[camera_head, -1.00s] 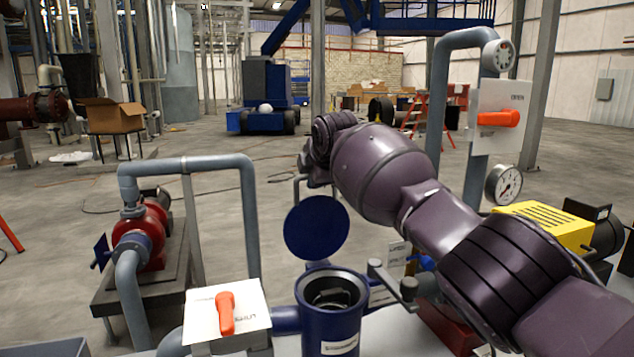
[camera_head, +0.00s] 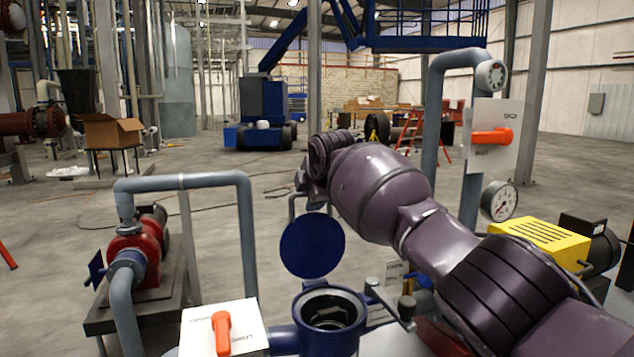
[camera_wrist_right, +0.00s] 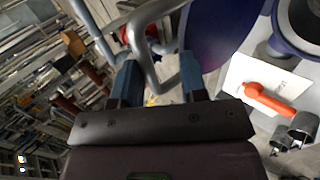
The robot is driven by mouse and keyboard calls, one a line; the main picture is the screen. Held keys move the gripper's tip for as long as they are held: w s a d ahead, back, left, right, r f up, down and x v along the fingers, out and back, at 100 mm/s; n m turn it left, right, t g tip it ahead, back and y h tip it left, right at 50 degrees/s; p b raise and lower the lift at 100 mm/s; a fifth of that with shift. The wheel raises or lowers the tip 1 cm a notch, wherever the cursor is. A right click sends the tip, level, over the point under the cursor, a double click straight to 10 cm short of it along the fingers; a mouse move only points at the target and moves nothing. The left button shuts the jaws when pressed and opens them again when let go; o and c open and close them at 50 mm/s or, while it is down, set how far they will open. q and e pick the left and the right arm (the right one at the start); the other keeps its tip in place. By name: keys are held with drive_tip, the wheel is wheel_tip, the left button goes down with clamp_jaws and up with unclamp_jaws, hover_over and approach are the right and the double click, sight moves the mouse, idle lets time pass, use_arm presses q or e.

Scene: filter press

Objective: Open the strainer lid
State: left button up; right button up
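The blue strainer (camera_head: 330,345) stands at the bottom centre of the head view with its round mouth uncovered. Its round dark blue lid (camera_head: 312,246) stands up behind the mouth, tilted open. The lid also fills the upper middle of the right wrist view (camera_wrist_right: 222,32). A bent grey metal handle (camera_wrist_right: 143,58) is by the lid, between the blue fingers of my right gripper (camera_wrist_right: 158,78). The fingers are apart, with a gap around the bar. In the head view my right arm hides most of that gripper. My left gripper is not in view.
An orange-handled valve (camera_head: 222,333) with a white plate stands left of the strainer. A swing clamp arm (camera_head: 392,305) is at its right. A grey pipe loop (camera_head: 246,235) and a red pump (camera_head: 140,250) are further left. A pressure gauge (camera_head: 499,201) and yellow motor (camera_head: 545,237) are at right.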

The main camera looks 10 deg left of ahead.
use_arm(q)
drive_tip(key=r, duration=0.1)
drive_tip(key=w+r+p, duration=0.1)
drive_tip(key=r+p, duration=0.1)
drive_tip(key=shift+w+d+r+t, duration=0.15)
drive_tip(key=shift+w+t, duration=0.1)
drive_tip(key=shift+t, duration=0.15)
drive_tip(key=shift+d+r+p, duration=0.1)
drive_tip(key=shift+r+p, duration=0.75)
drive_tip(key=shift+p, duration=0.35)
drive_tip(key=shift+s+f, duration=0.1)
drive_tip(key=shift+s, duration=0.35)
use_arm(e)
drive_tip(key=v, duration=1)
drive_tip(key=shift+s+r, duration=0.15)
drive_tip(key=shift+r, duration=0.1)
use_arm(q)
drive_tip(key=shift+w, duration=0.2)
use_arm(e)
drive_tip(key=shift+d+f, duration=0.1)
